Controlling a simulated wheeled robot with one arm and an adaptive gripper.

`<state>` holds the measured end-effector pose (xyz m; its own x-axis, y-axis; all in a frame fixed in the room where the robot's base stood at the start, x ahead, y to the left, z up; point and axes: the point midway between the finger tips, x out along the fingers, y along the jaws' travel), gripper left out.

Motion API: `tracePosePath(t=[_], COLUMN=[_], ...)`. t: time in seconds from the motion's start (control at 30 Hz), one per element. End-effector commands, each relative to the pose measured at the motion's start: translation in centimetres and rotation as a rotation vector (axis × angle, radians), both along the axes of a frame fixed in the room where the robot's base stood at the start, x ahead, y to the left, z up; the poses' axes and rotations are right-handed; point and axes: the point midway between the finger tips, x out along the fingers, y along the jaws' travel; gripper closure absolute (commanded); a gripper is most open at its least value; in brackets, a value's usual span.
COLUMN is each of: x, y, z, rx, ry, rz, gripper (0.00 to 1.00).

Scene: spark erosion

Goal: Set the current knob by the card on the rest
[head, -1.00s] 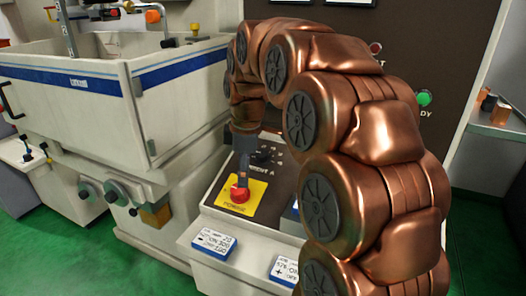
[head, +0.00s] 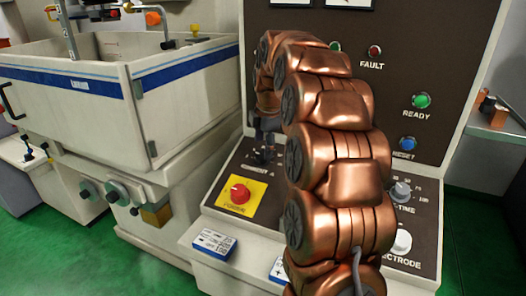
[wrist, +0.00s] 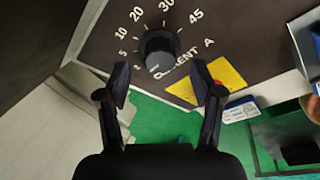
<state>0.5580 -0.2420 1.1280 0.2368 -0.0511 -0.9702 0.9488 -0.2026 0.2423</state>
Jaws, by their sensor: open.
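The black current knob (wrist: 160,50) sits on the brown panel, ringed by marks from 2 to 45, with CURRENT A lettered below. A pale mark shows near its lower edge; its exact setting is hard to tell. My gripper (wrist: 160,82) is open and empty, its fingers spread below the knob in the wrist view and apart from it. In the head view my gripper (head: 265,140) hangs over the knob area and partly hides it. A card (head: 213,243) with a minus sign lies on the rest at the left; its text is too small to read surely. Another card (head: 279,270) is partly hidden by my arm.
A red button (head: 239,193) on a yellow plate is just in front of the current knob. Right of my arm are a time knob (head: 400,191), an electrode knob (head: 402,241) and a blue reset button (head: 407,143). A white tank (head: 100,95) stands left.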

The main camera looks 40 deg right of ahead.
Motion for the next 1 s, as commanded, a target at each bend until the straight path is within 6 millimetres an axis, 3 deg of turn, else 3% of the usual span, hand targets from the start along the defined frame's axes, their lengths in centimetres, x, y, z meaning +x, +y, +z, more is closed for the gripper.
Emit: tracePosePath(t=[0.3,0.7,1.0], x=[0.6,0.9,0.9], y=[-0.2,-0.2,-0.2], z=[-3.2,-3.8,-3.8], rx=[0.001,0.000,0.000], ry=[0.004,-0.001,0.000], rz=[-0.001,-0.001,-0.001], gripper=[0.34,0.34,0.65])
